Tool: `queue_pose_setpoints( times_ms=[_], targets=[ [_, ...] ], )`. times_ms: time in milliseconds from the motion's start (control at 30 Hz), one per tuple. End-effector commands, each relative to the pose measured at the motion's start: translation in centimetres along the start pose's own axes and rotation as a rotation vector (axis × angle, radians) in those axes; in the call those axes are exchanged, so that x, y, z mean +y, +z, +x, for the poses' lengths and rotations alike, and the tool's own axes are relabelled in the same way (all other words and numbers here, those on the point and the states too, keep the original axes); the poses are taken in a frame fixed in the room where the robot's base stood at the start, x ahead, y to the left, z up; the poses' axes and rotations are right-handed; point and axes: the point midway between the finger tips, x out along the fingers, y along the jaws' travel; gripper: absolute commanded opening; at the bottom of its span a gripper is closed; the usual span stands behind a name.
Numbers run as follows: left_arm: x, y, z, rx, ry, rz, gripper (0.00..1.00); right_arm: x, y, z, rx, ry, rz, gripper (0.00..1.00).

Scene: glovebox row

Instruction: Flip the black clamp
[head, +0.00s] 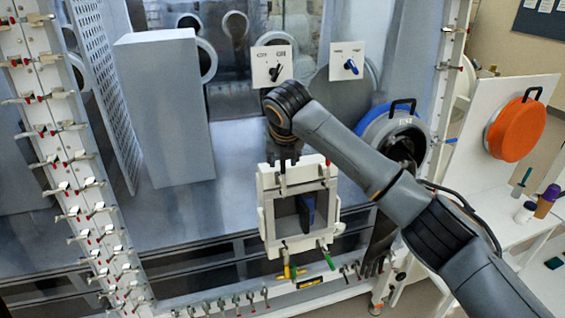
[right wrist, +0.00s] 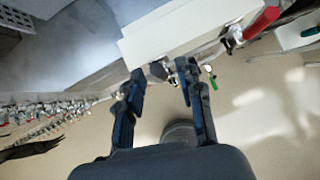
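The black clamp (head: 283,183) sits at the top left of the white square frame (head: 268,222), its dark handle upright. My right gripper (head: 284,158) is just above it, pointing down. In the right wrist view my gripper (right wrist: 163,88) is open, its two blue-black fingers apart. The dark clamp end (right wrist: 157,71) shows between and slightly beyond the fingertips, nearer the left finger; I cannot tell whether they touch. My left gripper is not in view.
The same frame carries a red-handled clamp (head: 327,163) at top right, and green (head: 327,260) and yellow (head: 290,271) handles below. Rows of small clamps (head: 75,185) line the left post. A round blue-rimmed port (head: 372,128) is on the right. A grey box (head: 165,110) stands left.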

Motion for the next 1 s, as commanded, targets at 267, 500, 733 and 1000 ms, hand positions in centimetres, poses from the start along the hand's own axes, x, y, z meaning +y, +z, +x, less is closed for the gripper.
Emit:
queue_pose_setpoints(
  times_ms=[267, 500, 733, 1000],
  targets=[
    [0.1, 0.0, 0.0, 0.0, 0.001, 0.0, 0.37, 0.0, 0.1, -6.1, -0.004, 0.0, -0.001, 0.37],
    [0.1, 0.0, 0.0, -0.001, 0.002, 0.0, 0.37, 0.0, 0.1, -8.8, -0.001, 0.0, -0.001, 0.37],
    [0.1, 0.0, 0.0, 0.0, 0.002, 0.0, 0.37, 0.0, 0.1, -9.1, 0.0, 0.0, -0.001, 0.37],
    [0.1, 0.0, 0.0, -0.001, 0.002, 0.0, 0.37, 0.0, 0.1, -9.1, 0.0, 0.0, -0.001, 0.37]
  ],
)
